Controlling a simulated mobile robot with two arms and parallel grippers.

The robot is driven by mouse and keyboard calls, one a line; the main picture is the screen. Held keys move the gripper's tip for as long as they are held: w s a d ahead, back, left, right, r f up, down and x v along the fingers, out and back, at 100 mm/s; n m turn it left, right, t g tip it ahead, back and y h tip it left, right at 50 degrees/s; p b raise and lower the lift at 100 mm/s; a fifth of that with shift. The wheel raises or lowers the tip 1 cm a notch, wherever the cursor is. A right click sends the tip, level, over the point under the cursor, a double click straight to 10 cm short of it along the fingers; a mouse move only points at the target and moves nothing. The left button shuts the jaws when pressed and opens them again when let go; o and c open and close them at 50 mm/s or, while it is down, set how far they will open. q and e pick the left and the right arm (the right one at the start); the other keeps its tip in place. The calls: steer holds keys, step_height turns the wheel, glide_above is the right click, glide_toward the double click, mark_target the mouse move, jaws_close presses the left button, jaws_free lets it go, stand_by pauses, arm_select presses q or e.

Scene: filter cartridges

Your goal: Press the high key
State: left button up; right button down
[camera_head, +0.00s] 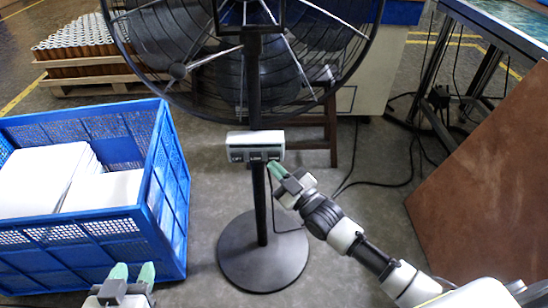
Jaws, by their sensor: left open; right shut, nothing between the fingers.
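A white control box (255,143) is mounted on the black pole of a large floor fan. Its front carries a row of three dark keys with small, hard-to-read labels; the right-hand key (274,156) appears to be the high key. My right gripper (274,168) is shut and empty, its green fingertips just below and in front of that right-hand key. I cannot tell whether they touch it. My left gripper (133,271) is open and empty at the bottom left, in front of the blue crate and well away from the box.
The fan (177,70) fills the top middle, its round base (263,262) on the concrete floor. A blue crate (180,165) with white filter-like pieces stands left. A brown panel (490,190) leans at the right. A pallet of cylinders (75,38) stands behind. Cables cross the floor.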

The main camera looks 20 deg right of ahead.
steer(key=shift+w, duration=0.15)
arm_select(q)
steer(key=shift+r, duration=0.1)
arm_select(e)
steer(key=shift+w+d, duration=0.15)
steer(key=shift+w, duration=0.1)
arm_select(q)
steer(key=shift+w+d+r+t, duration=0.15)
steer(key=shift+w+r+t, duration=0.1)
steer(key=shift+r+t, duration=0.2)
arm_select(e)
steer(key=shift+w+d, duration=0.1)
steer(key=shift+w, duration=0.25)
arm_select(q)
steer(key=shift+f, duration=0.1)
steer(key=shift+s+a+f+g+y+p, duration=0.2)
steer(key=shift+s+a+f+g+p, duration=0.1)
steer(key=shift+s+f+g, duration=0.4)
steer(key=shift+s+a+f+g+y+p, duration=0.25)
steer(key=shift+s+f+g, duration=0.2)
steer(key=shift+f+g, duration=0.45)
arm_select(e)
steer(key=shift+s+a, duration=0.25)
steer(key=shift+s, duration=0.5)
